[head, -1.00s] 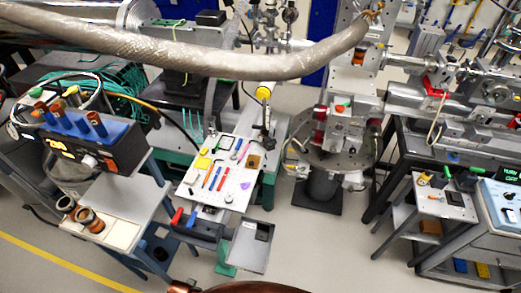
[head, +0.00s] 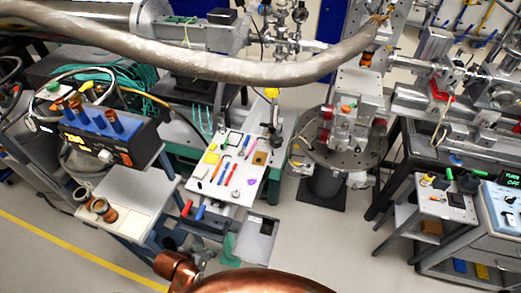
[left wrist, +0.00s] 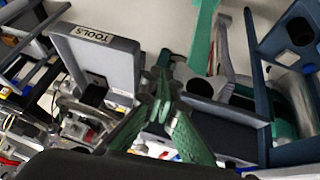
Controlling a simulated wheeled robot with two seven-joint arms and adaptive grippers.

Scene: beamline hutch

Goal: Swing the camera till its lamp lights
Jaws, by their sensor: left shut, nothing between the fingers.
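I cannot tell for sure which part is the camera, and no lit lamp can be made out. A grey block with red round parts (head: 343,119) stands on a round stage (head: 368,145) right of centre in the head view. A small display (head: 508,176) with green text glows at the far right; its words are too small to read surely. My left gripper (head: 197,247) is low in the head view, beside the tool table. Its green fingers (left wrist: 161,92) are shut and empty in the left wrist view. My right gripper is out of view.
A white tool table (head: 240,190) holds pens and small tools. A grey bin (head: 256,238) hangs at its front; its TOOLS label shows in the left wrist view (left wrist: 90,34). A thick grey hose (head: 220,68) crosses above. Floor (head: 325,235) is clear at front centre.

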